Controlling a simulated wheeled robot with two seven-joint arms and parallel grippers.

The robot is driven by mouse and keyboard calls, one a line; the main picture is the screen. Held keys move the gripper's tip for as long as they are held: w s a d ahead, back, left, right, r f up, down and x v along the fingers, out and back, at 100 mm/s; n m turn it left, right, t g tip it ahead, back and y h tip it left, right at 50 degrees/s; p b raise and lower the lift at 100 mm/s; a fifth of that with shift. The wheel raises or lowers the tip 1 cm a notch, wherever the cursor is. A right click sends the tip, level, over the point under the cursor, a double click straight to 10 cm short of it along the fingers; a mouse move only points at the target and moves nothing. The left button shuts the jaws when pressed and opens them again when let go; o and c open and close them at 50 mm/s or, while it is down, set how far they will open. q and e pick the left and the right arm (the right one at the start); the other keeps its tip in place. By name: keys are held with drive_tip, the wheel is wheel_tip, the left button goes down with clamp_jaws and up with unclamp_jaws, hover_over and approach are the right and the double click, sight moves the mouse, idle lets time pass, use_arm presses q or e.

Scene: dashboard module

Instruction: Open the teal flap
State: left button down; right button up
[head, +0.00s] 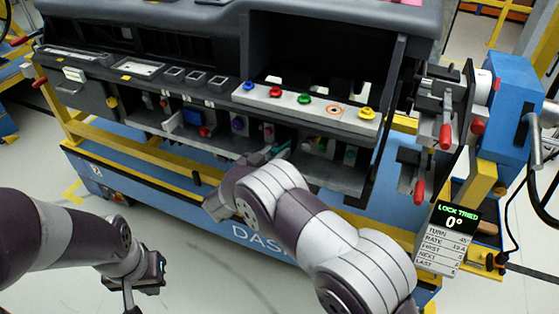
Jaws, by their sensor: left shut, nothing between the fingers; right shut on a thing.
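The teal flap (281,148) shows as a small teal strip in the lower shelf of the dashboard module, below the row of coloured knobs. My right gripper (264,157) reaches into this shelf from the front and is shut on the teal flap; the hand and forearm hide much of the contact and the shelf there. How far the flap is open cannot be made out. My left gripper (150,285) is shut and empty, low at the left over the floor, well apart from the module.
A grey strip with coloured knobs (305,104) runs above the shelf. Red-handled clamps (445,133) stand at the right end beside a blue post (510,105). A small display (456,222) reads "LOCK TRIED 0°". A yellow rail runs below.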

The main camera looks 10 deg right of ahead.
drive_tip(key=shift+w+a+m+g+h+b, duration=0.1)
drive_tip(key=shift+w+m+g+h+b, duration=0.15)
drive_tip(key=shift+m+g+h, duration=0.25)
drive_tip(key=shift+w+a+m+g+h+b, duration=0.15)
drive_tip(key=shift+m+g+h+b, duration=0.25)
drive_tip(key=shift+g, duration=0.2)
drive_tip(key=shift+d+r, duration=0.1)
drive_tip(key=shift+r, duration=0.05)
drive_tip(key=o, duration=0.9)
drive_tip(key=shift+d, duration=0.1)
drive_tip(key=v, duration=1.2)
drive_tip(key=shift+s+a, duration=0.1)
drive_tip(key=shift+a, duration=0.2)
